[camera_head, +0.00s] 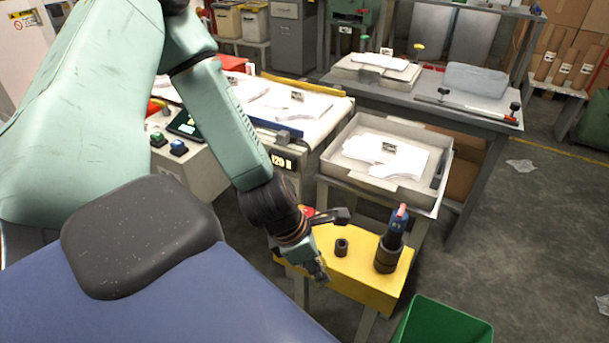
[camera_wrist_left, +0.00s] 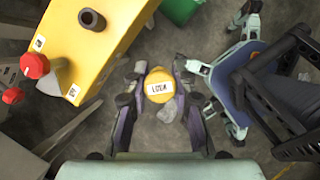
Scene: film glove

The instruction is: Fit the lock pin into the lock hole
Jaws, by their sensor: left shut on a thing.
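My left gripper (camera_head: 319,272) is low beside the near left edge of the yellow stand. In the left wrist view its fingers (camera_wrist_left: 158,90) are shut on the lock pin (camera_wrist_left: 159,86), which shows a round yellow head with a white printed label. The pin's lower part is hidden, and I cannot make the pin out in the head view. A short dark upright sleeve with an open top, which looks like the lock hole (camera_head: 341,247), stands on the yellow stand; it also shows in the left wrist view (camera_wrist_left: 92,19). The pin is apart from it, off to the side. My right gripper is not in view.
The yellow stand (camera_head: 357,278) also bears a dark holder with a blue tool (camera_head: 390,245) and a red knob (camera_head: 307,211). A green bin (camera_head: 442,324) stands at the lower right. A grey tray (camera_head: 421,206) with white gloves is behind the stand.

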